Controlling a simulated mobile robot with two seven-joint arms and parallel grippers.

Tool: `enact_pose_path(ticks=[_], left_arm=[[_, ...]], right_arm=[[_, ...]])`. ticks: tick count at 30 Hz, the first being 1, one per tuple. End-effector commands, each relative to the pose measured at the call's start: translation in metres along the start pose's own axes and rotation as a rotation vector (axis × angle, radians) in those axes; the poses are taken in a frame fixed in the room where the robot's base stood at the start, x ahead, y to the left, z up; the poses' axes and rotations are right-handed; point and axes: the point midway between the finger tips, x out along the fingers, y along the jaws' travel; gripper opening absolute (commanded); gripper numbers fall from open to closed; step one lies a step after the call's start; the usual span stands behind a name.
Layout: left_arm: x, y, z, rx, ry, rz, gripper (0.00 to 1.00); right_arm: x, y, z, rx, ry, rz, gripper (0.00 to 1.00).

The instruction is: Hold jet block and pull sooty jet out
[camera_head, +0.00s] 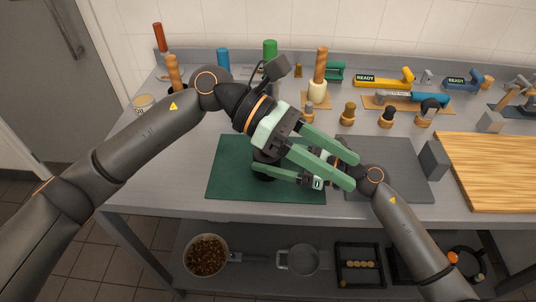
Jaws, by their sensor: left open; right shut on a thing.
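My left gripper (342,170) has long pale-green fingers that are spread apart and empty. It reaches in from the left over the mats and hides much of what lies behind it. My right gripper (274,172) comes in from the lower right, low over the dark green mat (232,178), its fingers pointing left. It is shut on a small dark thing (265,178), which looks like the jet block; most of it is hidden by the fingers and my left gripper. I cannot make out the sooty jet.
A grey mat (405,183) lies to the right, with a grey upright block (433,159) at its edge and a wooden board (495,170) beyond. Several wood-handled tools stand behind, including a pale brush (318,88). A pan (207,255) and black tray (359,265) sit on the lower shelf.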

Motion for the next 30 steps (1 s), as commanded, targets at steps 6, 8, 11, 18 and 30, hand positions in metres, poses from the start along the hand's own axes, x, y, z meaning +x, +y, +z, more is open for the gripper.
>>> enact_pose_path(ticks=[6, 8, 11, 18, 30], left_arm=[[-0.035, 0.035, -0.036, -0.163, 0.399, 0.201, 0.61], [-0.053, 0.045, -0.043, -0.216, 0.495, 0.286, 0.61], [-0.084, 0.060, -0.051, -0.301, 0.625, 0.435, 0.61], [-0.142, 0.079, -0.053, -0.437, 0.772, 0.703, 0.61], [-0.139, 0.093, -0.076, -0.464, 0.794, 0.750, 0.61]], right_arm=[[0.000, 0.000, -0.001, 0.001, 0.002, 0.001, 0.10], [0.000, 0.000, -0.001, 0.001, 0.002, 0.000, 0.10], [0.000, 0.000, -0.001, 0.001, 0.002, 0.000, 0.10], [0.000, 0.000, -0.001, 0.001, 0.002, 0.000, 0.10], [0.000, 0.000, -0.001, 0.001, 0.002, 0.001, 0.10]])
